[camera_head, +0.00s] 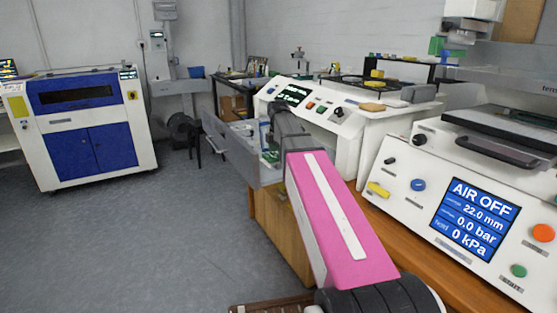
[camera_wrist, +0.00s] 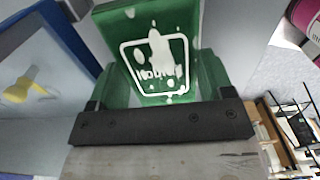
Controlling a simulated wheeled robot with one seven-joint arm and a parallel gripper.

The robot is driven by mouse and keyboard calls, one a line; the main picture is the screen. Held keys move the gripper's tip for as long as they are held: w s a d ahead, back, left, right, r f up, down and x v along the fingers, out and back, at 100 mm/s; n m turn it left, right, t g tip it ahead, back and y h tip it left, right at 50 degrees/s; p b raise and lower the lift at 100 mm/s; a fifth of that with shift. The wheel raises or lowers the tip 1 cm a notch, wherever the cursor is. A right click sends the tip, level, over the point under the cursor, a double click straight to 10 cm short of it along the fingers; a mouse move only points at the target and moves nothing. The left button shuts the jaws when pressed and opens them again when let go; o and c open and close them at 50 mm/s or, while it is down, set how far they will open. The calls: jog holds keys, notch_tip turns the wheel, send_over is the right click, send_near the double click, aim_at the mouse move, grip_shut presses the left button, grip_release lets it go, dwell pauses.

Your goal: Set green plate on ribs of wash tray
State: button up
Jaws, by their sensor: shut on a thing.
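The green plate (camera_wrist: 190,20) fills the upper middle of the wrist view. It bears a white outlined emblem with lettering and several white smears. My gripper (camera_wrist: 160,98) is shut on its near end, and the dark bar of the gripper crosses below it. In the head view, my gripper is mostly hidden behind my wrist, above an open grey drawer (camera_head: 230,153). A small green patch shows there, but I cannot tell whether it is the plate. I cannot make out the wash tray or its ribs for certain in either view.
A white machine with a dark display (camera_head: 293,95) stands behind the drawer. A white console reading AIR OFF (camera_head: 473,217) is at right on the wooden bench (camera_head: 445,283). A blue and white cabinet (camera_head: 88,125) is far left. Grey floor (camera_head: 120,240) is clear between.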

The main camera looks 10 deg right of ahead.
jog(key=shift+r, duration=1.35)
